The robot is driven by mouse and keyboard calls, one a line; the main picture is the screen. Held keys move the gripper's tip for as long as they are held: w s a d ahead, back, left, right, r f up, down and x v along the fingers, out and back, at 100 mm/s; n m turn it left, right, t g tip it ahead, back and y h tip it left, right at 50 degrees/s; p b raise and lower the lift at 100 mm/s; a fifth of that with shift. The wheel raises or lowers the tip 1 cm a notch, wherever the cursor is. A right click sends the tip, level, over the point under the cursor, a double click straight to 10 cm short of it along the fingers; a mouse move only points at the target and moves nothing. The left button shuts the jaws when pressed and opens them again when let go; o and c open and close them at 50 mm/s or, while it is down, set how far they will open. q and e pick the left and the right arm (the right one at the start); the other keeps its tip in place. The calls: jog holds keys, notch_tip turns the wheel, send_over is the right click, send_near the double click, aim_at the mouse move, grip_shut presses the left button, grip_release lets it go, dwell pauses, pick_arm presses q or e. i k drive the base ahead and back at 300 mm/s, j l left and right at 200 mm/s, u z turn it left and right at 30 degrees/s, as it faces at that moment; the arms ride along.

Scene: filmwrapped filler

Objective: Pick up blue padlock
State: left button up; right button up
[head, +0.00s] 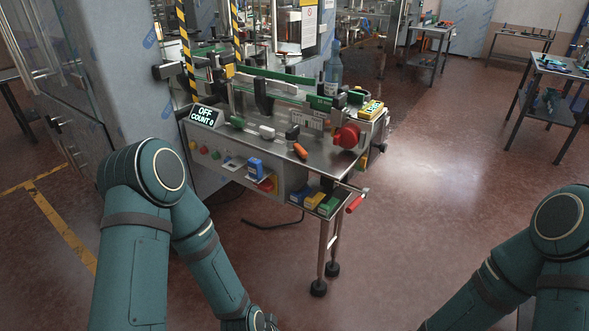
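Two small blue things show on the machine bench. One blue block-like thing (255,168) is at the bench's front panel, just above a red and yellow switch. Another blue thing (299,194) is at the front right edge, in a row with a yellow one (314,200) and a green one (329,205). They are too small to tell for sure which is the padlock. My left arm reaches down in front of the bench, and its gripper is below the picture. My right arm is at the lower right, its gripper also out of view.
The metal bench (230,146) carries a display (206,116) reading OFF, COUNT 0, an orange-handled thing (301,151), a red round knob (347,136) and a bottle (334,72). A red-handled crank (355,204) sticks out at its right.

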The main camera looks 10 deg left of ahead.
aim_at(255, 166)
jog(key=u, duration=0.65)
